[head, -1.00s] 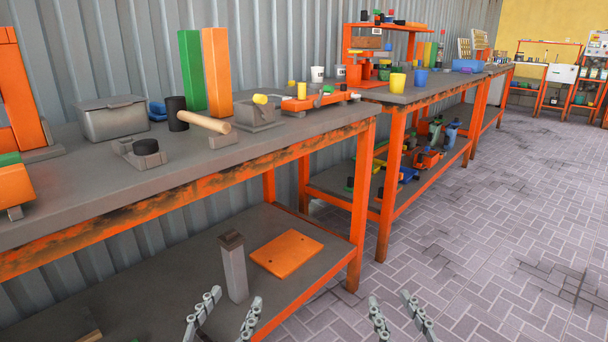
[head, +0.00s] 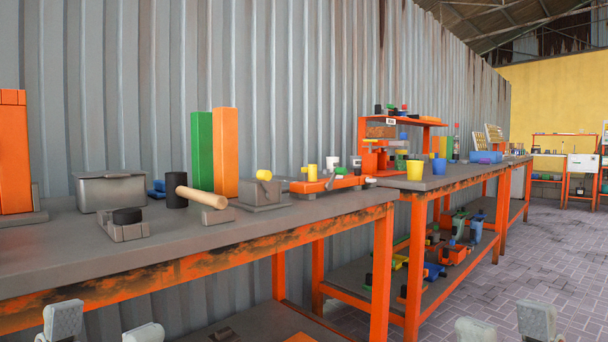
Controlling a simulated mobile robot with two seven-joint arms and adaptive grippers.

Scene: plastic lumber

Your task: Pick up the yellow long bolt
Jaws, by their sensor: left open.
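A short yellow cylinder (head: 264,175) lies tilted on a grey block on the near bench. A small upright yellow piece (head: 312,172) stands just right of it by an orange tool. I cannot tell for sure which of them is the yellow long bolt. My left gripper (head: 104,328) is open and empty at the bottom left, in front of the bench and well short of the yellow pieces. My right gripper (head: 506,326) is at the bottom right with its fingertips apart and nothing between them. Only the fingertips of both grippers show.
The near bench (head: 190,243) carries a grey box (head: 111,191), a wooden-handled mallet (head: 200,197), a green block (head: 202,150) and an orange block (head: 225,150). A second bench with cups (head: 415,169) stands beyond. Corrugated wall backs both. Paved floor is open at right.

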